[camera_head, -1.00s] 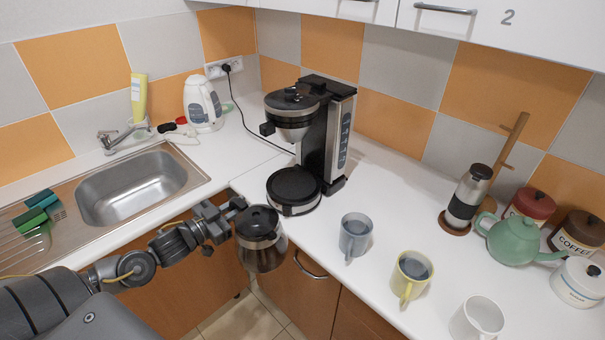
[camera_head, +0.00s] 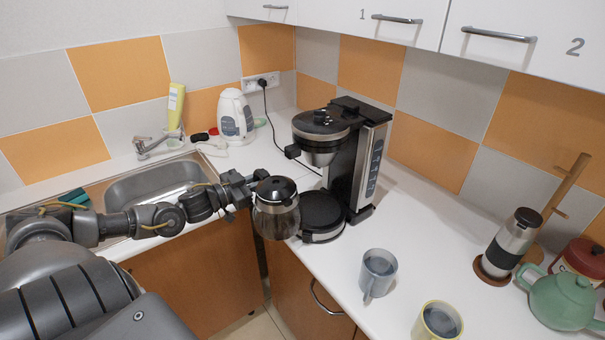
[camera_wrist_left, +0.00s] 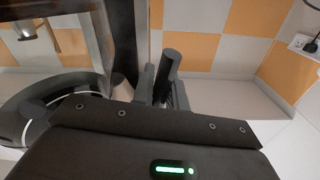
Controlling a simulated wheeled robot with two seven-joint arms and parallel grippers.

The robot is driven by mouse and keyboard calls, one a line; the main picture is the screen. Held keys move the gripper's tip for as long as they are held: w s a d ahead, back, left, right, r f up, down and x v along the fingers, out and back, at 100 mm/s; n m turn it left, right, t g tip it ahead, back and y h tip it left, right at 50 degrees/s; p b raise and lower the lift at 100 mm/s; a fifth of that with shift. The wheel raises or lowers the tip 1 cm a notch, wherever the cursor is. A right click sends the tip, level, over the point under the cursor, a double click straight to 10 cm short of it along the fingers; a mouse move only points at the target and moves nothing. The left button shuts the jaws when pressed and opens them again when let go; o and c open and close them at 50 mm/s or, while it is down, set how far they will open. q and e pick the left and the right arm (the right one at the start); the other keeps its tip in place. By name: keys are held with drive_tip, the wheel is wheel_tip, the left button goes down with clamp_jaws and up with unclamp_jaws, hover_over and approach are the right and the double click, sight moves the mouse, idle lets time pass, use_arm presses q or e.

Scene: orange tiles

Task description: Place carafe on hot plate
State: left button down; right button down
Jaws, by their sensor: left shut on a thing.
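The glass carafe (camera_head: 277,216) with a black lid hangs upright in my left gripper (camera_head: 243,190), which is shut on its handle. The carafe is at the counter's front edge, just left of the hot plate. The round black hot plate (camera_head: 322,212) is the base of the coffee maker (camera_head: 350,150) and is empty. In the left wrist view the hot plate's dark rim (camera_wrist_left: 30,110) shows at the left, and a dark upright piece, perhaps the carafe handle (camera_wrist_left: 168,75), stands between the fingers. My right gripper is not in view.
A grey-blue mug (camera_head: 379,272) and a yellow mug (camera_head: 438,322) stand on the counter to the right. A sink (camera_head: 160,185) lies left, with a white kettle (camera_head: 235,117) behind. A grinder (camera_head: 512,240) and a green teapot (camera_head: 560,298) stand at far right.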

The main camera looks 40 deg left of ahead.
use_arm(q)
drive_tip(key=f+p+x, duration=0.1)
drive_tip(key=p+x, duration=0.2)
drive_tip(key=x, duration=1)
drive_tip(key=shift+w+f, duration=0.1)
drive_tip(key=shift+w, duration=0.05)
drive_tip(key=shift+f, duration=0.15)
drive_tip(key=c, duration=1.4)
unclamp_jaws()
drive_tip(key=shift+d, duration=0.1)
